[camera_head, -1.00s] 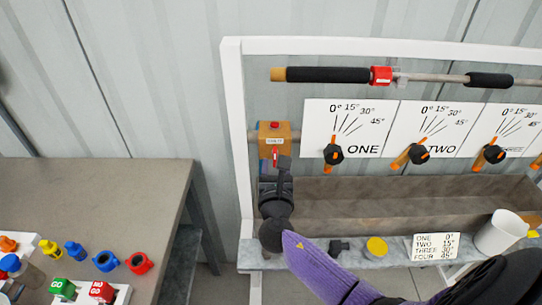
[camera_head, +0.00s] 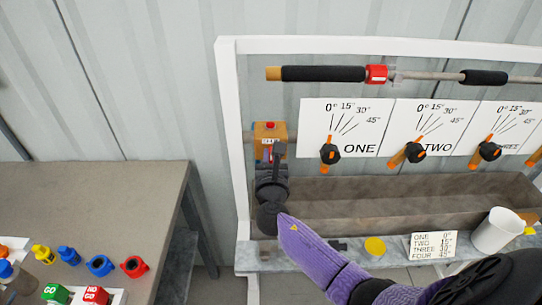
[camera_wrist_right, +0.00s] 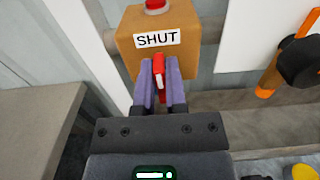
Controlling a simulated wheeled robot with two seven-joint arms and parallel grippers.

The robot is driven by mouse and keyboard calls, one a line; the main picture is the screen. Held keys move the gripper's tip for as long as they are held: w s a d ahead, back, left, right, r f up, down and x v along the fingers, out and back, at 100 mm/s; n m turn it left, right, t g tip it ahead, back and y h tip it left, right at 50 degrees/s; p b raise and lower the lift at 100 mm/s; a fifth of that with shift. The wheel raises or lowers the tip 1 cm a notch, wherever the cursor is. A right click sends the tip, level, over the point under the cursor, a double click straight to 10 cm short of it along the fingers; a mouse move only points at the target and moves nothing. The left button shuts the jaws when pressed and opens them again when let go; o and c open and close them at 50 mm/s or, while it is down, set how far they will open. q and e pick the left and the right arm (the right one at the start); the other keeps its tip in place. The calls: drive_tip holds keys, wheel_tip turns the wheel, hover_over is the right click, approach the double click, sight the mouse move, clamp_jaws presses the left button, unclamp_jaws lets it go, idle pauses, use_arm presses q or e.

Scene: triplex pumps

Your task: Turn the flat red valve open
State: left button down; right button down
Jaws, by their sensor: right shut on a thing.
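The flat red valve handle (camera_wrist_right: 158,73) hangs on the front of an orange-brown box (camera_wrist_right: 140,50) below a "SHUT" label (camera_wrist_right: 157,39). In the wrist view my right gripper (camera_wrist_right: 160,76) is shut on the handle, with a purple finger on each side. The handle points roughly downward with a slight tilt. In the head view the same box (camera_head: 263,132) is at the left end of the rack, and my right gripper hides most of the handle there. My left gripper is in neither view.
A red button (camera_wrist_right: 155,4) tops the box. Orange levers with black knobs stand to the right, the closest by panel ONE (camera_head: 330,154). A brown trough (camera_head: 400,200) and shelf with a white mug (camera_head: 495,232) lie below. A grey table (camera_head: 100,200) holds coloured parts at left.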

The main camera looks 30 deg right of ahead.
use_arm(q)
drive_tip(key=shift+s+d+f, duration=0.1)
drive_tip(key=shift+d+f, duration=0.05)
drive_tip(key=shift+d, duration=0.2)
use_arm(e)
drive_tip(key=shift+m, duration=0.3)
drive_tip(key=shift+s+d+f+m+b, duration=0.15)
drive_tip(key=shift+m+b, duration=0.4)
drive_tip(key=shift+m, duration=0.55)
use_arm(q)
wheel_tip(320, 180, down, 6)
drive_tip(key=b, duration=0.5)
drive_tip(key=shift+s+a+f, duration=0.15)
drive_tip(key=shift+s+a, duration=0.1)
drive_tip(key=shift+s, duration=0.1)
use_arm(e)
drive_tip(key=shift+s+d+f+m, duration=0.1)
drive_tip(key=shift+f+m, duration=0.1)
drive_tip(key=shift+m, duration=2.25)
drive_tip(key=shift+s+d+f+m, duration=0.1)
drive_tip(key=shift+d+f+m, duration=0.05)
drive_tip(key=shift+m, duration=2.35)
drive_tip(key=shift+d+f+m, duration=0.1)
drive_tip(key=shift+f+m, duration=0.1)
drive_tip(key=shift+m, duration=2.25)
use_arm(q)
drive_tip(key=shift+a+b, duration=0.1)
drive_tip(key=shift+b, duration=0.25)
use_arm(e)
drive_tip(key=shift+m, duration=0.3)
